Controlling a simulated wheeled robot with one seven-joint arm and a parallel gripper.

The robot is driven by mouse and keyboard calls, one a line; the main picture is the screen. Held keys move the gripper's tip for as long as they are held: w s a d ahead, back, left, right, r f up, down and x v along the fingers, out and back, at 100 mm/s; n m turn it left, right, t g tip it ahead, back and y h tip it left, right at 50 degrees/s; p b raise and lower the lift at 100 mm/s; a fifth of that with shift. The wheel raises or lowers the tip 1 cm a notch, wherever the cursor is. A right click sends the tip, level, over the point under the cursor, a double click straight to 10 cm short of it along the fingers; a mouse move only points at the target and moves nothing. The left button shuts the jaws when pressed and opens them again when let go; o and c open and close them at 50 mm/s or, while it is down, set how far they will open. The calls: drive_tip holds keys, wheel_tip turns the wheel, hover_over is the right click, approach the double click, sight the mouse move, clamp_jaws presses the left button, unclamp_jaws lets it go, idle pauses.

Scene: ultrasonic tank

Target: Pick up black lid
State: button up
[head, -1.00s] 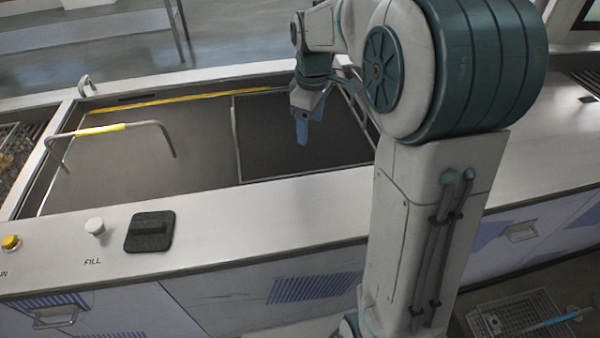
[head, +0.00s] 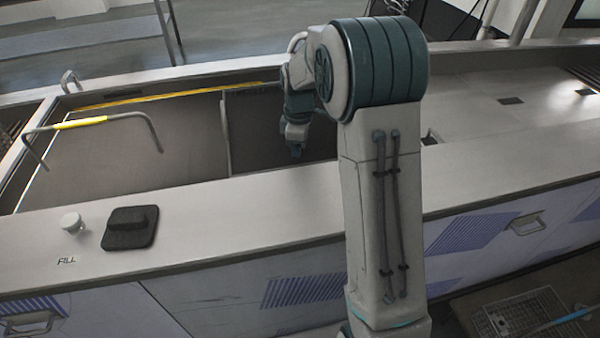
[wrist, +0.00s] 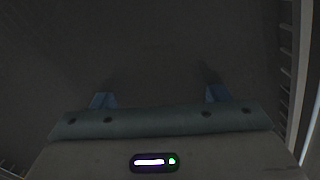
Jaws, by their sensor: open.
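The black lid (head: 130,227) is a flat dark square with a raised grip bar on top. It lies on the white front ledge of the tank in the head view, right of a white knob. My gripper (head: 295,151) is over the tank opening, to the right of the lid and farther back, well apart from it. In the wrist view the two blue fingers of my gripper (wrist: 161,97) stand wide apart with nothing between them. The wrist view looks at a dark surface, and the lid is not in it.
The tank (head: 180,137) is open, with a bent rail (head: 95,123) with a yellow grip at its left. The white FILL knob (head: 72,222) stands close beside the lid. The ledge (head: 250,205) right of the lid is clear. A wire basket (head: 520,318) is at lower right.

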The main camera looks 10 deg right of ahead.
wheel_tip(320, 180, down, 5)
drive_tip(key=shift+w+d+f+b, duration=0.1)
drive_tip(key=shift+w+b, duration=0.05)
drive_tip(key=shift+b, duration=0.35)
drive_tip(key=c, duration=1.4)
